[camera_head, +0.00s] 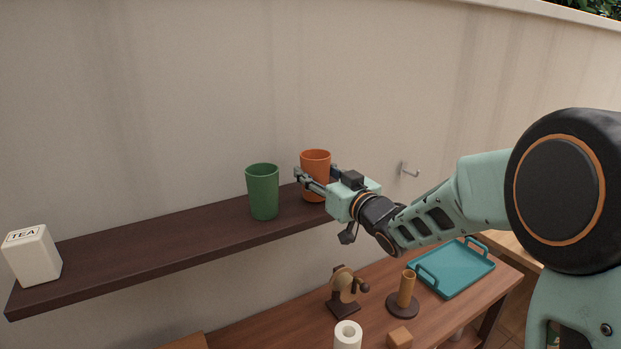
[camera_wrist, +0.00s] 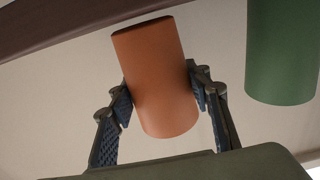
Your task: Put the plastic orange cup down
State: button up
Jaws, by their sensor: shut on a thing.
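The orange plastic cup (camera_head: 316,163) is upright at the right end of the dark wall shelf in the head view. My gripper (camera_head: 316,186) is shut on it, with a finger on each side. In the wrist view the orange cup (camera_wrist: 155,75) sits between the two finger pads of my gripper (camera_wrist: 162,95). I cannot tell whether the cup's base touches the shelf, as the gripper hides part of its lower side.
A green cup (camera_head: 263,190) stands on the dark shelf (camera_head: 150,255), just left of the orange cup. A white tea box (camera_head: 33,257) is at the shelf's left end. Below, a wooden table (camera_head: 285,325) holds a teal tray (camera_head: 455,268) and small wooden items. Mid-left shelf is clear.

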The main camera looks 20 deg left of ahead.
jog(key=shift+s+f, duration=0.1)
jog(key=shift+f, duration=0.1)
jog(key=shift+f, duration=0.15)
jog(key=o, duration=1.2)
jog(key=shift+c, duration=0.2)
